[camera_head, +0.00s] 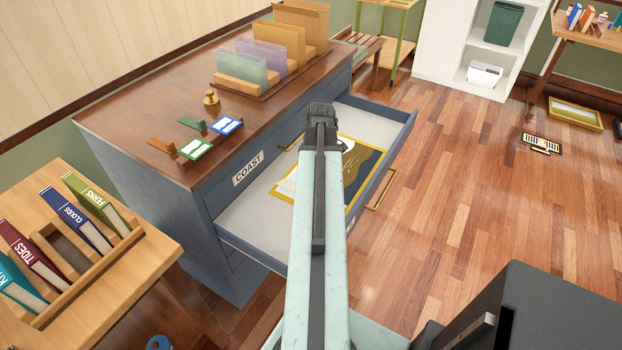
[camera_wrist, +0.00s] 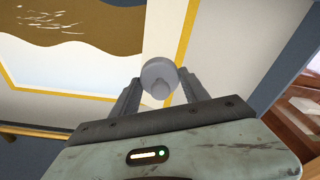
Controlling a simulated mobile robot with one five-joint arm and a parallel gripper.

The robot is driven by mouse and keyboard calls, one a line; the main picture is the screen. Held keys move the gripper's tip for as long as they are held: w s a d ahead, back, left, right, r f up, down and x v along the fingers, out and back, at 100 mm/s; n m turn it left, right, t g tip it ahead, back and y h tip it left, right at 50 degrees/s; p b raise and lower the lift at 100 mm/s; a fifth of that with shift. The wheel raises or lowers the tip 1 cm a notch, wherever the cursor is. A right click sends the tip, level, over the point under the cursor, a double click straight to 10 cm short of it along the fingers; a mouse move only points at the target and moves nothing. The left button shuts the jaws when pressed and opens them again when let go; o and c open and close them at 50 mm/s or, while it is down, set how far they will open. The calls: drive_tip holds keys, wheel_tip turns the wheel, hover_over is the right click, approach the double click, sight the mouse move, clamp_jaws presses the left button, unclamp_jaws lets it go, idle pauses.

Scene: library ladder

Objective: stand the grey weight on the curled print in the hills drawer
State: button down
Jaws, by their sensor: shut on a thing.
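The grey weight (camera_wrist: 158,77) is between the fingers of my gripper (camera_wrist: 160,92) in the wrist view, round end toward the camera. My arm hides it in the head view, where my gripper (camera_head: 321,112) is over the open drawer (camera_head: 255,212). The print (camera_head: 365,160), dark and pale with a yellow border, lies in that drawer, partly behind my arm. In the wrist view the print (camera_wrist: 85,75) is beyond the weight, which overlaps its yellow border. I cannot tell whether they touch. The open drawer's label is not readable.
A closed drawer above is labelled COAST (camera_head: 248,168). The cabinet top (camera_head: 130,125) holds a brass weight (camera_head: 211,98), small label holders (camera_head: 194,150) and upright dividers (camera_head: 262,62). A book rack (camera_head: 85,260) stands at left.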

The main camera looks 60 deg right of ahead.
drive_tip(key=shift+f+b, duration=3.2)
drive_tip(key=shift+f, duration=0.15)
drive_tip(key=shift+f+b, duration=0.65)
drive_tip(key=shift+b, duration=0.05)
drive_tip(key=shift+c, duration=2.4)
unclamp_jaws()
drive_tip(key=r+p, duration=0.8)
drive_tip(key=shift+s+d, duration=0.15)
drive_tip(key=shift+s, duration=0.25)
